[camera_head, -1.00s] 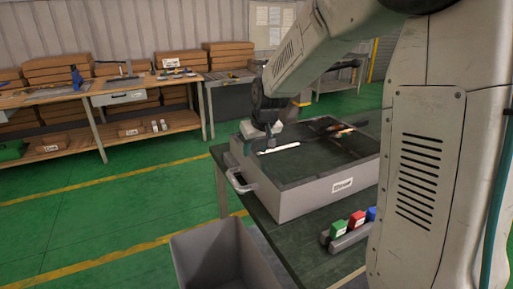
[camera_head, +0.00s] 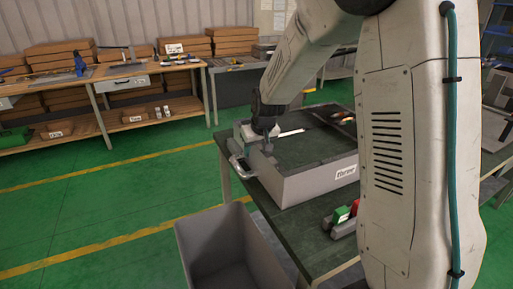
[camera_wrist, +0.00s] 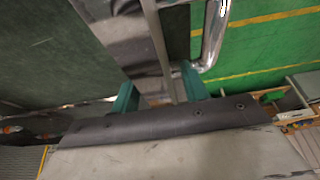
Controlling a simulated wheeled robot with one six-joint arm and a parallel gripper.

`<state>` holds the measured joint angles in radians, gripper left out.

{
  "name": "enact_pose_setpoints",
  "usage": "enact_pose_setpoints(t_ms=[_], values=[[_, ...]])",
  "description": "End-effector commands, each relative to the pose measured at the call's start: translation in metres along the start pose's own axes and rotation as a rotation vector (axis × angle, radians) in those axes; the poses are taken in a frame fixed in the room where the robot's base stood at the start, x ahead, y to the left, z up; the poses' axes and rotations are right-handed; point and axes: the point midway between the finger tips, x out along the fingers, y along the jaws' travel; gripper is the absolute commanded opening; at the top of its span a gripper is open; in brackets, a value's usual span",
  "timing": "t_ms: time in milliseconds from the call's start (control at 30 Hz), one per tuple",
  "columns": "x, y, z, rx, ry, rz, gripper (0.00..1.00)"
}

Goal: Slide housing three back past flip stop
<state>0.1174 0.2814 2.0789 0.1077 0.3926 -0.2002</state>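A large grey box (camera_head: 312,181) with a dark green top stands on the table. I cannot pick out housing three or the flip stop. A thin white strip (camera_head: 291,132) and small orange pieces (camera_head: 343,117) lie on its far part. My gripper (camera_head: 266,147) is low at the box's left end, near the metal handle (camera_head: 237,166). In the wrist view my gripper (camera_wrist: 160,88) has its two teal fingers apart. A pale narrow rim (camera_wrist: 158,35) runs between them, and the shiny handle (camera_wrist: 214,35) is to its right. I cannot tell if they touch.
An open grey bin (camera_head: 228,248) stands on the floor in front of the table. Green and red blocks (camera_head: 342,214) sit in a holder near the table's front. A workbench (camera_head: 130,80) with cartons is at the back left. Green floor is free at left.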

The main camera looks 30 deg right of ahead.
Motion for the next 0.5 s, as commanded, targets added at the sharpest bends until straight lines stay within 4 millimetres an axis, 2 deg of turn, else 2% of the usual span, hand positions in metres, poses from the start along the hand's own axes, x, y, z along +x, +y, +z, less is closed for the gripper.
enact_pose_setpoints(t_ms=[33, 133, 167, 500], values=[[-0.0001, 0.0002, 0.0001, 0.0, 0.0, 0.0, 0.32], [-0.0002, 0.0003, 0.0001, 0.0, 0.0, 0.0, 0.04], [-0.0002, 0.0003, 0.0001, 0.0, 0.0, 0.0, 0.0], [-0.0003, 0.0006, 0.0002, 0.001, 0.0, 0.0, 0.0]])
